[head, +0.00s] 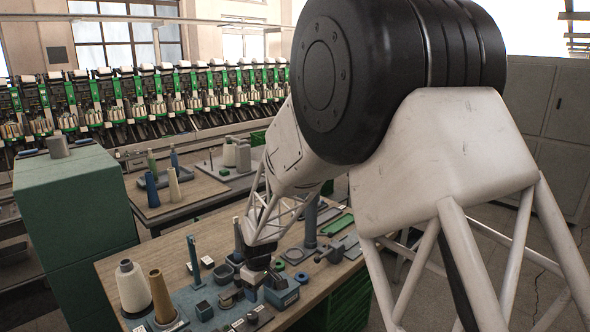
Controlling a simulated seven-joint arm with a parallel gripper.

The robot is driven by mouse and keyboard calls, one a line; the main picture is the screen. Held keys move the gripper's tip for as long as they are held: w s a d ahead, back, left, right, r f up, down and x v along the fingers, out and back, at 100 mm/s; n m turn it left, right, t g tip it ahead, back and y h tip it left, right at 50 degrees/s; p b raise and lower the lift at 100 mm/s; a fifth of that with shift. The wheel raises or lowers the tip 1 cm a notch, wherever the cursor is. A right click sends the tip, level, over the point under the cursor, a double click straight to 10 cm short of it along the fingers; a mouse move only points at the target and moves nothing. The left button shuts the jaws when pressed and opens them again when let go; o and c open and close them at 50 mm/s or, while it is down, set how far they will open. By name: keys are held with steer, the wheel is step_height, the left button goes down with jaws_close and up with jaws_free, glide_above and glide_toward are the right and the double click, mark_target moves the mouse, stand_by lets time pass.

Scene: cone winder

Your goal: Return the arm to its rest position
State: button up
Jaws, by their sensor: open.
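My arm reaches forward and down over the wooden workbench (122,262). My gripper (256,284) is at the lower middle of the head view, low over the bench among small parts. It is open; its fingertips are small and partly lost against the dark parts, and I see nothing held. A blue-grey box (284,294) is just to its right in the picture. I cannot tell whether the gripper touches anything.
A white yarn cone (132,287), a tan cone (161,297) and a blue post (194,262) stand at the left of the bench. A dark grey cylinder (311,222) stands upright behind the gripper. A green cabinet (75,210) is at left; a winding machine (150,105) lines the back.

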steer(key=s+d+r+m+t, duration=0.1)
steer(key=s+d+r+m, duration=0.2)
steer(key=s+d+r, duration=0.5)
steer(key=s+d+r+m, duration=0.2)
steer(key=s+d+r, duration=0.3)
steer(key=d+r, duration=0.45)
steer(key=s+d+r+m, duration=0.2)
steer(key=s+d, duration=0.2)
steer(key=s, duration=0.4)
steer(key=s+d+r+m+t, duration=0.1)
steer(key=s+d, duration=0.3)
steer(key=s, duration=0.4)
steer(key=s+d+r+m, duration=0.3)
steer(key=s, duration=0.4)
steer(key=shift+s+d+r, duration=0.25)
steer(key=shift+s+d, duration=0.15)
steer(key=shift+w, duration=0.1)
steer(key=shift+c, duration=0.5)
